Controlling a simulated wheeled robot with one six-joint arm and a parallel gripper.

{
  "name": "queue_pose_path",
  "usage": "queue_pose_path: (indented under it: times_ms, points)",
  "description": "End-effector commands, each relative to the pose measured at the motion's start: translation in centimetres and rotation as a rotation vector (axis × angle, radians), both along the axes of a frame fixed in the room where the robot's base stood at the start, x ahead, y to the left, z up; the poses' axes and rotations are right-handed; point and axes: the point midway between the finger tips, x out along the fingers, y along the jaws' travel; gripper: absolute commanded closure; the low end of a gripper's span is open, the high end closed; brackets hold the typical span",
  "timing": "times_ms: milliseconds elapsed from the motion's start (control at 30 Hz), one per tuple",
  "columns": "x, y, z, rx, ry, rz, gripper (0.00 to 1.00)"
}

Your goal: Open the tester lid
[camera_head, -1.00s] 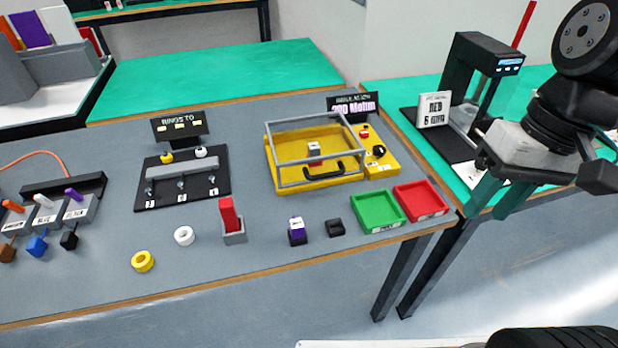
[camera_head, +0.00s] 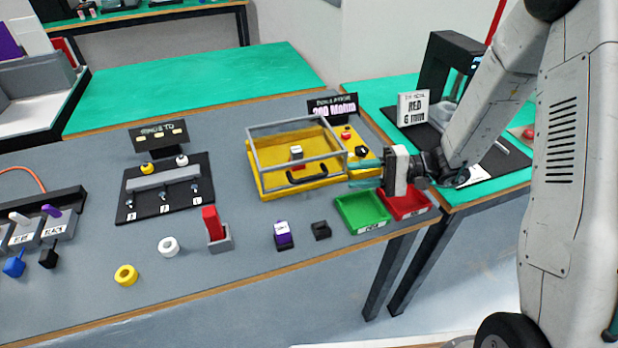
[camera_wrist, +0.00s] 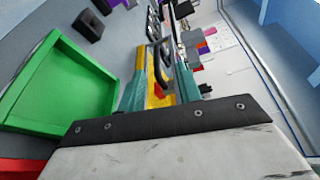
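The tester (camera_head: 270,185) is a yellow base with a clear, grey-framed lid (camera_head: 256,161) that is down over it. A small block (camera_head: 296,152) with a white top stands inside. A black handle (camera_head: 306,178) is on the lid's front side. My gripper (camera_head: 350,174) is just right of the tester, with its teal fingers pointing left toward the handle. The fingers are apart and empty. In the wrist view my gripper (camera_wrist: 160,85) shows the dark handle (camera_wrist: 160,62) ahead, between the fingers; contact is not visible.
A green tray (camera_head: 366,226) and a red tray (camera_head: 424,212) lie below my gripper at the table's right edge. A red button and a black knob (camera_head: 361,151) sit on the tester's right side. A purple block (camera_head: 283,238) and a black holder (camera_head: 321,231) stand in front.

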Motion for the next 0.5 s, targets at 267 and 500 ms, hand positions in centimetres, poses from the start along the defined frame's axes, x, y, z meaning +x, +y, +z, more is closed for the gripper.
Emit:
queue_pose_path:
  times_ms: [267, 500]
  points:
    - [1.2, 0.3, -2.0, 0.032, -0.007, -0.062, 0.66]
    - [1.6, 4.4, -2.3, 0.032, -0.007, -0.057, 0.66]
